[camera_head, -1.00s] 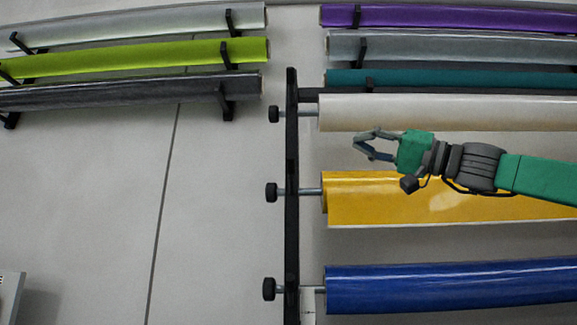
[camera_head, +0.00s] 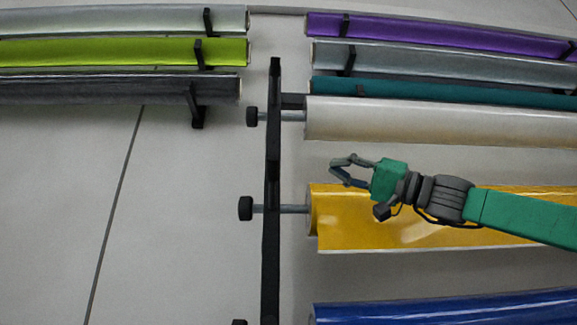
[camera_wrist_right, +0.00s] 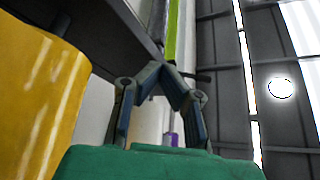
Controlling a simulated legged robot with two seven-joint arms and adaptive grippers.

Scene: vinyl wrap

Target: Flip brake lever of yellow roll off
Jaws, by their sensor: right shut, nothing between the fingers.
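A black knob (camera_head: 245,208) sits at the rod's left end, left of the post. I cannot tell a separate brake lever. My right gripper (camera_head: 335,168) is in front of the roll's left part in the head view, right of the post, touching nothing that I can see. Its fingers look closed at the tips and empty. In the right wrist view the fingertips (camera_wrist_right: 167,76) point toward a dark bar, and the yellow roll (camera_wrist_right: 35,95) is at left. My left gripper is out of view.
A white roll (camera_head: 400,120) is above the yellow one and a blue roll (camera_head: 440,308) below it. Teal, grey and purple rolls lie behind at upper right. More rolls rest on brackets at upper left. The floor left of the post is clear.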

